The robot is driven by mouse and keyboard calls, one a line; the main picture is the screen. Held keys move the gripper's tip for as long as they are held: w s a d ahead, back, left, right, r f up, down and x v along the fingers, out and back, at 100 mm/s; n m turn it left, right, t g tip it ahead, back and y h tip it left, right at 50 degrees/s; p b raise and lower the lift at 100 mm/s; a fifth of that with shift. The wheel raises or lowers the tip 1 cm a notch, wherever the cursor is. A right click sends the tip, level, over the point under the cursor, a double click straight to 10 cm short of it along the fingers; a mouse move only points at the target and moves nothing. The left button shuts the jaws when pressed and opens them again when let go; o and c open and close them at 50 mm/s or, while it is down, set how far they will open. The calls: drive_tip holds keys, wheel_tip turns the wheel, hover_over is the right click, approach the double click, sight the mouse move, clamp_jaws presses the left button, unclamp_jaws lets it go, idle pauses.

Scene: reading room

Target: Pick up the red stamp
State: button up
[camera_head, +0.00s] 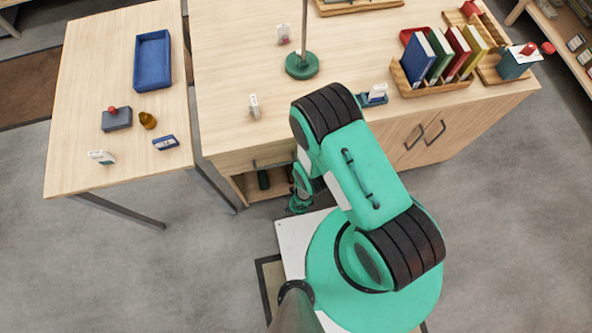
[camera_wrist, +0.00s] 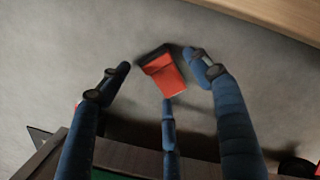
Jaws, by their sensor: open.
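My gripper (camera_head: 299,198) hangs low in front of the desk's open shelf, above the floor. In the wrist view its dark blue fingers are spread open (camera_wrist: 160,68). A red block-like thing with a dark end (camera_wrist: 165,76) shows between and beyond the fingertips, against the grey floor. It may be the red stamp, but I cannot tell for sure. Its gap to the fingers is unclear, and my arm hides this spot in the head view. A small red knob (camera_head: 112,109) sits at a dark grey box (camera_head: 117,120) on the left table.
The left table (camera_head: 88,60) holds a blue tray (camera_head: 152,60), a brown knobbed piece (camera_head: 148,120) and small boxes. The desk (camera_head: 225,60) bears a green lamp base (camera_head: 302,65) and a wooden rack of books (camera_head: 440,90). Open floor (camera_head: 130,270) lies at the lower left.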

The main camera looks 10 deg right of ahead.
drive_tip(key=c, duration=1.6)
drive_tip(key=shift+r, duration=0.15)
wheel_tip(320, 180, up, 28)
drive_tip(key=p, duration=2.7)
drive_tip(key=shift+a, duration=0.1)
